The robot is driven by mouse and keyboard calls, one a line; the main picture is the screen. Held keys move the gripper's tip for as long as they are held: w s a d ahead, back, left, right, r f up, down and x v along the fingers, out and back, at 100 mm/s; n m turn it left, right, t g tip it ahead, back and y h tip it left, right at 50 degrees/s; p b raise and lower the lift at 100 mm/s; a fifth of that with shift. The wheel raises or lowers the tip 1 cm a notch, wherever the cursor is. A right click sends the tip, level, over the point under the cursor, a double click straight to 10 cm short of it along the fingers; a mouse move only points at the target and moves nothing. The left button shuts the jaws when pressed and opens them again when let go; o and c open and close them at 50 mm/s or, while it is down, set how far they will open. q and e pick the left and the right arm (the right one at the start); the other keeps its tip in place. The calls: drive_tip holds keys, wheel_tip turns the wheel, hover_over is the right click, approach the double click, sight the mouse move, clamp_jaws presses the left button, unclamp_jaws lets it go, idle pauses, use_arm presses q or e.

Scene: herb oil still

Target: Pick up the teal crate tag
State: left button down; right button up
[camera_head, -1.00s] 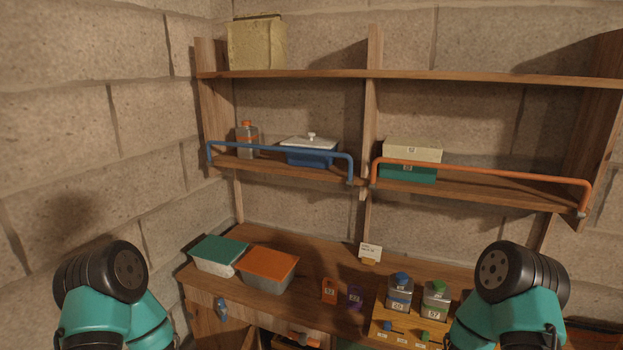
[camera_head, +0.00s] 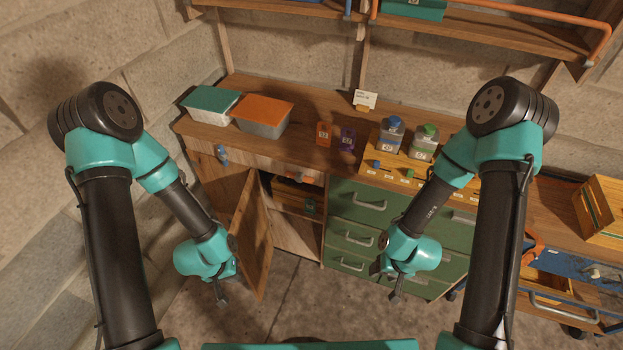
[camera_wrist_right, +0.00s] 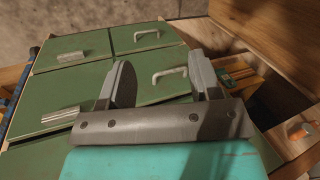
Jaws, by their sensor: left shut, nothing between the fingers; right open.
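A small teal patch (camera_head: 310,207) shows inside the open cabinet under the worktop; it is too small to tell whether it is the teal crate tag. No other teal tag is clear. An orange tag (camera_head: 324,134) and a purple tag (camera_head: 348,138) stand on the worktop. My left gripper (camera_head: 222,291) is shut and empty, low in front of the open cabinet door. My right gripper (camera_head: 387,283) is open and empty in front of the green drawers; it also shows in the right wrist view (camera_wrist_right: 160,72).
The open cabinet door (camera_head: 253,235) stands out between my left gripper and the cabinet. Green drawers (camera_head: 360,218) with protruding handles fill the right. A teal-lidded bin (camera_head: 210,103) and an orange-lidded bin (camera_head: 262,114) sit on the worktop. A blue cart (camera_head: 570,270) stands at the right.

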idle(0.3)
drive_tip(key=o, duration=0.5)
drive_tip(key=shift+c, duration=0.2)
